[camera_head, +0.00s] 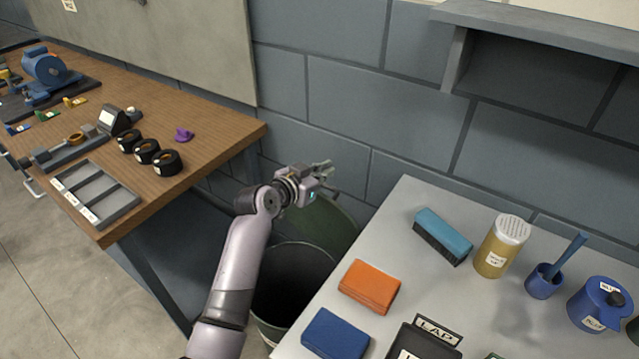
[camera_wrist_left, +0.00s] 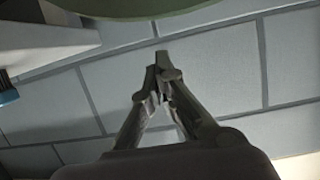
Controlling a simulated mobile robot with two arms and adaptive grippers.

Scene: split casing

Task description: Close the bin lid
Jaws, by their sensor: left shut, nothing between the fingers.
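The bin (camera_head: 292,277) stands on the floor between the wooden bench and the grey table, and its dark inside shows. Its green lid (camera_head: 335,226) is raised, tilted up at the back of the bin near the wall. My left gripper (camera_head: 325,167) is above the lid's top edge, close to the wall, shut and empty. The left wrist view shows its fingertips (camera_wrist_left: 160,62) together against the wall, with a green curved rim (camera_wrist_left: 140,8) at the top, probably the lid. The arm hides part of the bin. My right gripper is not in view.
The wooden bench (camera_head: 200,100) on the left holds black rings, a grey tray and a blue machine. The grey table (camera_head: 420,200) on the right holds a brush, a shaker, cloths and a blue pot. The block wall (camera_head: 330,120) is close behind the bin.

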